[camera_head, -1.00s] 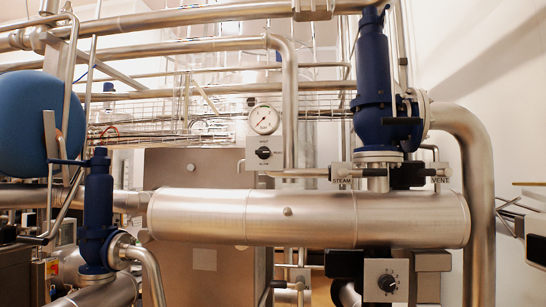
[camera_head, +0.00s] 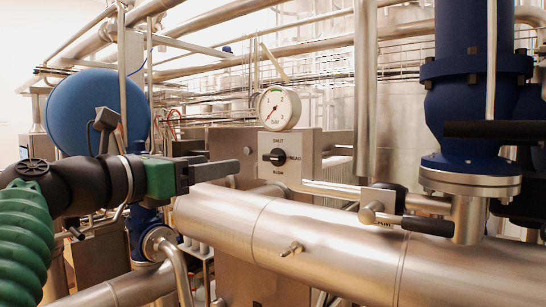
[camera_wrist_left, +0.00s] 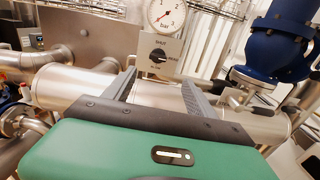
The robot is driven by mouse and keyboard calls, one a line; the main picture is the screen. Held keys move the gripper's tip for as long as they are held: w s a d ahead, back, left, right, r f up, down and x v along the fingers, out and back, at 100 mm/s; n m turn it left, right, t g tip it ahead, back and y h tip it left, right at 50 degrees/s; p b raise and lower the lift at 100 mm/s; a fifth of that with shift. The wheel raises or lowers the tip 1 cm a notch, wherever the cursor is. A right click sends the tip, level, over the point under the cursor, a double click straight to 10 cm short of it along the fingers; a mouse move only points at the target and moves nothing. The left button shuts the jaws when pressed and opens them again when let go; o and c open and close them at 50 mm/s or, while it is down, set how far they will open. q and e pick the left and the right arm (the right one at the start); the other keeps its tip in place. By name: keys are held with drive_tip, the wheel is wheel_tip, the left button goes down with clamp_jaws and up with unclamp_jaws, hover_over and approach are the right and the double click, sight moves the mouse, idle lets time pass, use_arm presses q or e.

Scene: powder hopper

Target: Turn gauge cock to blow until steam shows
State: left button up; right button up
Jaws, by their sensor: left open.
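The gauge cock (camera_head: 278,157) is a black knob on a grey plate marked SHUT at the top, READ at the right and a lower label that looks like BLOW. Its pointer appears turned toward READ. A round white gauge (camera_head: 279,108) marked in bar sits above it. My left gripper (camera_head: 222,164) is open and empty, left of the knob and apart from it. In the left wrist view the knob (camera_wrist_left: 158,55) shows beyond and between the two open fingers (camera_wrist_left: 159,75). No steam is visible. My right gripper is not in view.
A thick steel pipe (camera_head: 330,245) runs across below the plate. A lever with a black handle (camera_head: 428,226) projects at its right. A large blue valve (camera_head: 473,100) stands at the right. A blue round tank (camera_head: 90,105) is behind my left arm.

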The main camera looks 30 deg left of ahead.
use_arm(q)
drive_tip(key=w, duration=0.2)
drive_tip(key=p, duration=0.2)
approach(270, 157)
drive_tip(key=w+p, duration=0.1)
drive_tip(key=w, duration=0.1)
drive_tip(key=w+p, duration=0.1)
drive_tip(key=w, duration=0.2)
drive_tip(key=w+d+p, duration=0.1)
drive_tip(key=w, duration=0.2)
drive_tip(key=shift+r+p, duration=0.2)
drive_tip(key=shift+p, duration=0.1)
drive_tip(key=shift+w, duration=0.45)
drive_tip(key=shift+w+f, duration=0.15)
drive_tip(key=shift+w, duration=0.15)
drive_tip(key=shift+w+a+f, duration=0.15)
drive_tip(key=shift+w+a, duration=0.05)
drive_tip(key=shift+a, duration=0.25)
drive_tip(key=c, duration=0.4)
drive_tip(key=shift+d, duration=0.3)
drive_tip(key=c, duration=1)
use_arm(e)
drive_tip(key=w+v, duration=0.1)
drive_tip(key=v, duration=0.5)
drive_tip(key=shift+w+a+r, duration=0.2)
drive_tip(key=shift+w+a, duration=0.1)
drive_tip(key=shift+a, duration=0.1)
